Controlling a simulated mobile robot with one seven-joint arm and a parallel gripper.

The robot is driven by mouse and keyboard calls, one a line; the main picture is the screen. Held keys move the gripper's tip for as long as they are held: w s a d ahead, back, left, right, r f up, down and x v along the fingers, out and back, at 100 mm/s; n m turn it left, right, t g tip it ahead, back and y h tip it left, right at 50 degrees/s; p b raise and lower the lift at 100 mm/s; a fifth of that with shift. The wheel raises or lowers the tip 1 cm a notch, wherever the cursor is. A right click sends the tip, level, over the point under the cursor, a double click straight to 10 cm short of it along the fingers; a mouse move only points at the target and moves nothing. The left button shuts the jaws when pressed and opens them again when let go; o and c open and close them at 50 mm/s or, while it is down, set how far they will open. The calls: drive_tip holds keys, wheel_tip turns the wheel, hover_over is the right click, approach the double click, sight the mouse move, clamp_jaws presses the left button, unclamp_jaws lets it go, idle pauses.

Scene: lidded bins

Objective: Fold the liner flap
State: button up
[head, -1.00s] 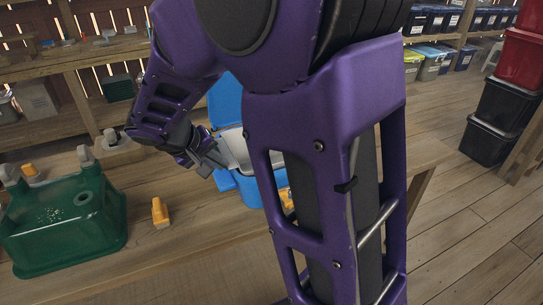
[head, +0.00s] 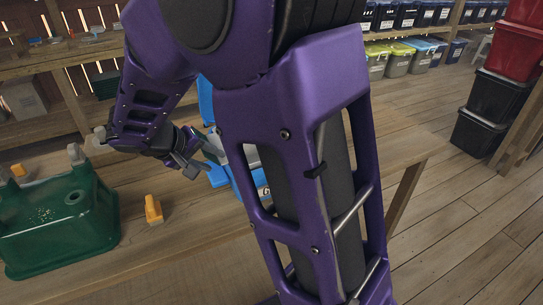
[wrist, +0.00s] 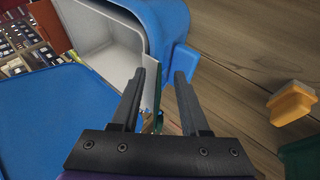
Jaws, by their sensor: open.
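A blue bin (head: 218,175) stands on the wooden table, mostly hidden behind my arm in the head view. Its blue lid (head: 205,98) stands open; a broad blue panel, seemingly the lid, fills the left of the wrist view (wrist: 55,120). A pale grey liner (wrist: 103,62) lines the bin's inside. A pale, green-edged strip shows beside my left finger; I cannot tell whether it is the liner flap. My gripper (wrist: 160,72) is open beside the bin's rim, its fingers apart with nothing visibly clamped. It also shows in the head view (head: 194,170), left of the bin.
An orange piece (head: 153,208) stands on the table left of the bin and shows in the wrist view (wrist: 293,103). A green bin (head: 62,225) lies farther left. Shelves (head: 60,55) with containers stand behind. Stacked bins (head: 495,105) stand at the right.

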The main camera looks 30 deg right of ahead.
drive_tip(key=s+a+r+p, duration=0.1)
drive_tip(key=s+r+p, duration=0.1)
drive_tip(key=s+r, duration=0.2)
drive_tip(key=shift+s+r, duration=0.3)
drive_tip(key=shift+r, duration=0.5)
idle(0.3)
drive_tip(key=shift+c, duration=0.2)
